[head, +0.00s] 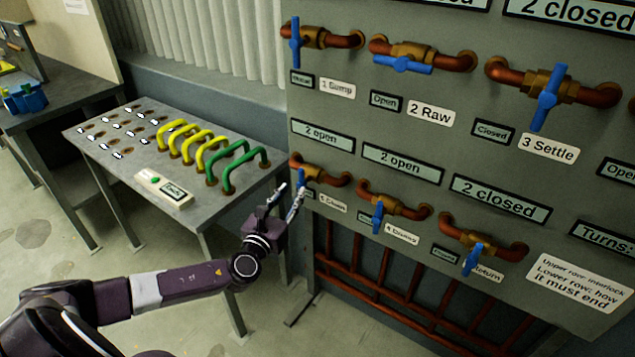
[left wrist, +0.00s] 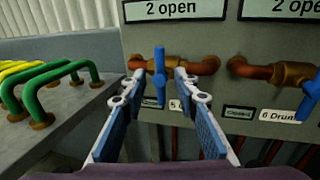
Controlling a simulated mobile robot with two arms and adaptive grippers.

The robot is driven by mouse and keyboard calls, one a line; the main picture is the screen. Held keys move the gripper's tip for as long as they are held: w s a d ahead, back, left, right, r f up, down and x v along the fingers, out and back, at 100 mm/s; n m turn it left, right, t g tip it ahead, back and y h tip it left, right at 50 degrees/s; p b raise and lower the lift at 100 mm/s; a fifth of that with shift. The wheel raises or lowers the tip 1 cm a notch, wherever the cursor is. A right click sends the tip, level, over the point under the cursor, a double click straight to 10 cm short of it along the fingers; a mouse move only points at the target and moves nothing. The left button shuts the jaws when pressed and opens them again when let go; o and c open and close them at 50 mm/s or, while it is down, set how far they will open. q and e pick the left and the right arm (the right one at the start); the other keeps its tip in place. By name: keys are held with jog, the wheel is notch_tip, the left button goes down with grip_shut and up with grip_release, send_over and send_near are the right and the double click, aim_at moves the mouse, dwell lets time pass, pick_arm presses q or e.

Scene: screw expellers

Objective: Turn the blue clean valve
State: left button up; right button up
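The blue clean valve handle (head: 301,179) is at the left end of the panel's lower row, on a brass body with copper pipe. In the head view my left gripper (head: 289,200) is right at it and partly covers it. In the left wrist view the blue handle (left wrist: 159,74) stands upright between the two spread fingers of my left gripper (left wrist: 159,80). The fingers are open; whether either touches the handle I cannot tell. The clean label (head: 332,203) below is partly hidden. My right gripper is not in view.
To the right in the lower row are the drums valve (head: 377,217) and return valve (head: 473,258). The upper row has the sump, raw and settle valves (head: 548,98). Left of the panel, a grey table (head: 118,172) carries yellow and green handles (head: 240,168).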

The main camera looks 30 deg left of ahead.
aim_at(300, 178)
pick_arm(q)
jog(key=shift+w+a+r, duration=0.1)
jog(key=shift+w+a, duration=0.15)
jog(key=shift+w, duration=1)
jog(key=shift+w+a+f, duration=0.1)
jog(key=shift+w+a, duration=0.1)
jog(key=shift+w, duration=1.1)
jog(key=shift+w+a+r, duration=0.1)
jog(key=shift+w+a, duration=0.15)
jog(key=shift+w, duration=1)
grip_shut()
